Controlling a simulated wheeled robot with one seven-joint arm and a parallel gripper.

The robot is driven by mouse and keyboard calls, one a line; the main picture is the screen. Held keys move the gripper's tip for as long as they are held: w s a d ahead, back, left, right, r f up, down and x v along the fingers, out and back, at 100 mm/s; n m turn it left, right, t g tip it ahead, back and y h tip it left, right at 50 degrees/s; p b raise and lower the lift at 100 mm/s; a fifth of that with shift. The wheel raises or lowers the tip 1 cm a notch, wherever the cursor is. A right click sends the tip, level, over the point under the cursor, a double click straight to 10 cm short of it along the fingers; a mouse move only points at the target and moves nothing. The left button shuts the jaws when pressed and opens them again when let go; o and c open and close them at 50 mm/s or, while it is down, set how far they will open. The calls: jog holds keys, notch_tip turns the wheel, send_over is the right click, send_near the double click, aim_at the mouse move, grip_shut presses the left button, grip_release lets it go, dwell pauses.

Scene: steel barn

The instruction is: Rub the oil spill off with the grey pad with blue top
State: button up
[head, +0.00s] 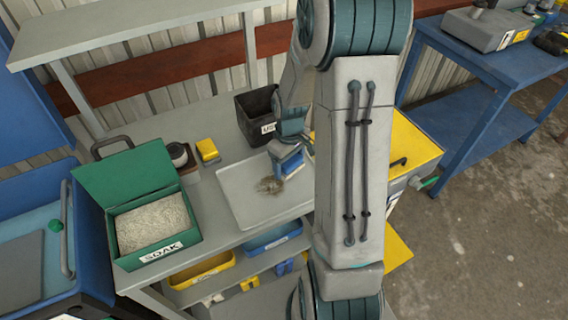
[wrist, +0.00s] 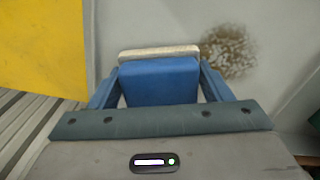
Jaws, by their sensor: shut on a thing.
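The oil spill (head: 270,185) is a brown, speckled patch on a light grey tray (head: 238,203) on the workbench. It also shows in the wrist view (wrist: 229,52), ahead and to the right of the pad. The pad with blue top (wrist: 158,82) has a pale grey edge at its far side. My gripper (wrist: 158,88) is shut on it, a blue finger on each side. In the head view the pad (head: 290,164) is at the right of the spill, close to it. I cannot tell whether the pad touches the tray. My arm hides the tray's right part.
A green box labelled SOAK (head: 147,262) with pale granules stands left of the tray. A black bin (head: 256,112), a yellow block (head: 207,149) and a dark round object (head: 178,153) stand behind it. A yellow cabinet (head: 413,146) is at the right.

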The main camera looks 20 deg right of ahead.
notch_tip(320, 180, up, 3)
jog(key=shift+a+f+p, duration=0.15)
jog(key=shift+p, duration=0.4)
jog(key=shift+r+p, duration=1.7)
jog(key=shift+r, duration=0.65)
